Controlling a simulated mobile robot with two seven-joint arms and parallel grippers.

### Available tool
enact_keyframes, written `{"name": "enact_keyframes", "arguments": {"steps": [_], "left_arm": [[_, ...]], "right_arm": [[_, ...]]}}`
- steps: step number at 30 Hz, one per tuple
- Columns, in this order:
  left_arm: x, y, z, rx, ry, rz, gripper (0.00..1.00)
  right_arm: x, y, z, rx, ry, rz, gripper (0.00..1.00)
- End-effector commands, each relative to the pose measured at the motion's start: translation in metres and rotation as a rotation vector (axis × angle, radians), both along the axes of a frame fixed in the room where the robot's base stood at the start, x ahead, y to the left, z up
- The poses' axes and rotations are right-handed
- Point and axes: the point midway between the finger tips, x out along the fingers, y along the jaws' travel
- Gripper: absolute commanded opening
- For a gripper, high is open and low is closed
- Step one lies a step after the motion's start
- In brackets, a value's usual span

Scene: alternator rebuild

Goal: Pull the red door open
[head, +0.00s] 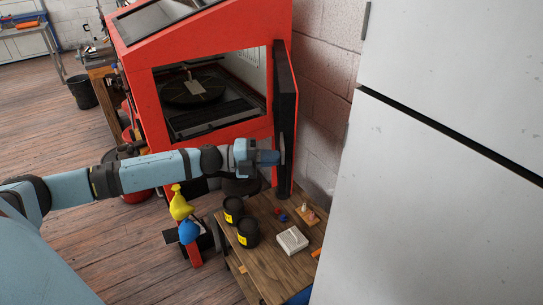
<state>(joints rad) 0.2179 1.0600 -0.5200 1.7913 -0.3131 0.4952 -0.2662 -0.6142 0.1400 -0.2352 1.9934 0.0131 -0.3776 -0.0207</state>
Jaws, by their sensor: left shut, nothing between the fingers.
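The red door (285,110) belongs to the large red cabinet (142,90). It stands swung out from the right side of the cabinet's opening, seen nearly edge-on, with its dark inner side showing. Through the opening a round dark turntable (192,90) shows inside. My left gripper (276,157) reaches in from the left, across the cabinet's front, to the lower part of the door. It is shut with nothing held. Its tips are close to the door's inner side; I cannot tell whether they touch. My right gripper is not in view.
A wooden table (273,262) below the door holds two black cans (247,232), a white box (292,240) and small parts. A yellow item (180,203) and a blue item (188,231) are left of it. A large white cabinet (430,200) fills the right; open floor lies left.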

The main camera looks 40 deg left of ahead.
Motion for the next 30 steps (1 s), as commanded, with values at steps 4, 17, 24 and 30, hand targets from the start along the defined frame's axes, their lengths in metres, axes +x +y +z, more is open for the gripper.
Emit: {"name": "enact_keyframes", "arguments": {"steps": [4, 17, 24, 30], "left_arm": [[0.0, 0.0, 0.0, 0.0, 0.0, 0.0, 0.0], [0.017, -0.023, 0.004, -0.003, -0.004, 0.044, 0.0], [0.065, -0.081, 0.007, -0.007, -0.004, 0.172, 0.0], [0.119, -0.128, 0.004, -0.006, -0.002, 0.299, 0.0]], "right_arm": [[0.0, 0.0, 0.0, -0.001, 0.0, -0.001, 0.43], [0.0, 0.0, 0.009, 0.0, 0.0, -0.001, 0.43], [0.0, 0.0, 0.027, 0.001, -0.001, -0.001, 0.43], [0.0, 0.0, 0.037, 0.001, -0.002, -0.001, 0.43]]}}
